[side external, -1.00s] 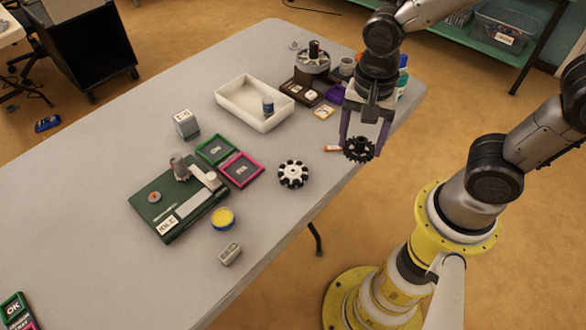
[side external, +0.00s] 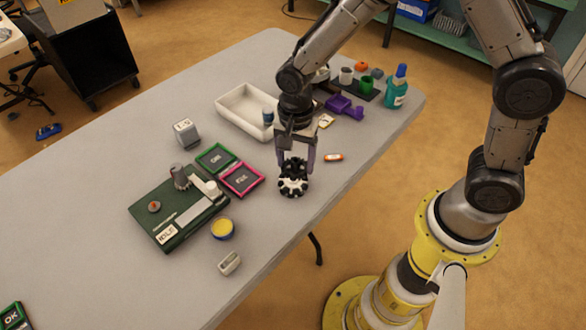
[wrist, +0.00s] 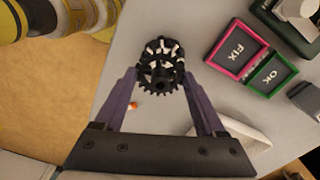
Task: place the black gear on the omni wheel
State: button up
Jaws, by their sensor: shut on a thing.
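The black gear (side external: 293,164) is toothed and is held between the two purple fingers of my gripper (side external: 296,171). My gripper points down and is shut on the gear. The omni wheel (side external: 293,187), white with black rollers, lies on the grey table right below the gear. In the wrist view, the gear (wrist: 160,82) is nearer the camera and covers part of the omni wheel (wrist: 162,47), sitting off its middle. I cannot tell whether gear and wheel touch.
Pink-framed FIX tray (side external: 242,180) and green-framed tray (side external: 215,158) lie left of the wheel. A white bin (side external: 235,108) stands behind. A small orange-and-white item (side external: 333,157) lies to the right. A yellow tub (side external: 222,229) and a green device (side external: 165,215) are front left.

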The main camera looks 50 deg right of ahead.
aim_at(293, 171)
jog(key=shift+w+a+f, duration=0.1)
jog(key=shift+w+f, duration=0.25)
jog(key=shift+f, duration=1.55)
jog(key=shift+f, duration=0.15)
jog(key=o, duration=1.3)
notch_tip(293, 171, up, 12)
jog(key=shift+r, duration=0.25)
